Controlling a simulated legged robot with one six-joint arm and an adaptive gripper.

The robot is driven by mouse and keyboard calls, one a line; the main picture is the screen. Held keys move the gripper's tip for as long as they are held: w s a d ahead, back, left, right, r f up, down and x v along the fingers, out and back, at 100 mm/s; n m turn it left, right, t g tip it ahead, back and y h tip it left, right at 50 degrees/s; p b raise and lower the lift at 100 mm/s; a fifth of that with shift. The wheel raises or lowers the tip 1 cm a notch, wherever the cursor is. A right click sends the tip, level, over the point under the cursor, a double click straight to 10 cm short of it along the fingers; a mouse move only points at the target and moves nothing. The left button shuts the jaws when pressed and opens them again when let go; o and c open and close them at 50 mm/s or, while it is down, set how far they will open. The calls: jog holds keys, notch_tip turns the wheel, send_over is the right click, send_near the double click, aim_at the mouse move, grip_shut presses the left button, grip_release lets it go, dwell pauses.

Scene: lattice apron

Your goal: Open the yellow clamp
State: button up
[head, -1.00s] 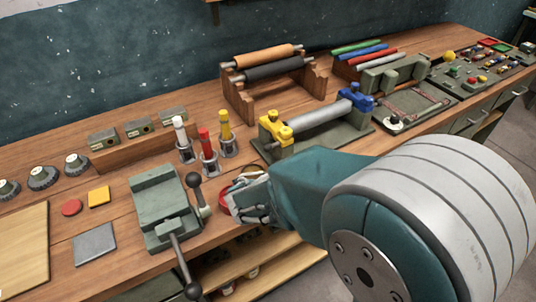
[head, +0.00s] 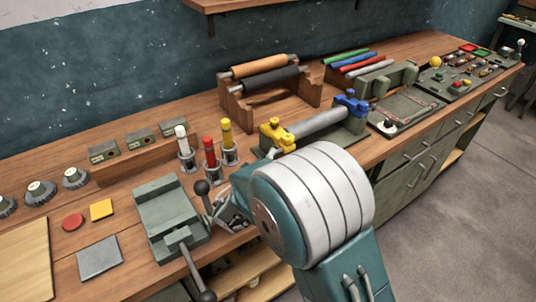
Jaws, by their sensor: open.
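The yellow clamp (head: 277,134) sits at the left end of a green stand on the workbench. A grey roller (head: 317,122) lies across the stand, with a blue clamp (head: 351,103) at its right end. My gripper (head: 229,221) is low at the bench's front edge, left of and nearer than the yellow clamp, apart from it. It is open, and my arm hides much of it. My arm also covers the front left part of the stand.
A green vise (head: 170,214) with lever handles stands just left of my gripper. White, red and yellow handled tools (head: 209,152) stand upright behind it. A wooden rack (head: 268,87) with orange and black rolls is behind the stand. Open floor (head: 450,210) lies at right.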

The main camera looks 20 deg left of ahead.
jog(key=shift+w+d, duration=0.35)
jog(key=shift+w, duration=0.35)
jog(key=shift+w+d+r, duration=0.1)
jog(key=shift+d+r, duration=0.05)
jog(key=shift+d, duration=0.25)
jog(key=shift+a, duration=0.25)
grip_shut()
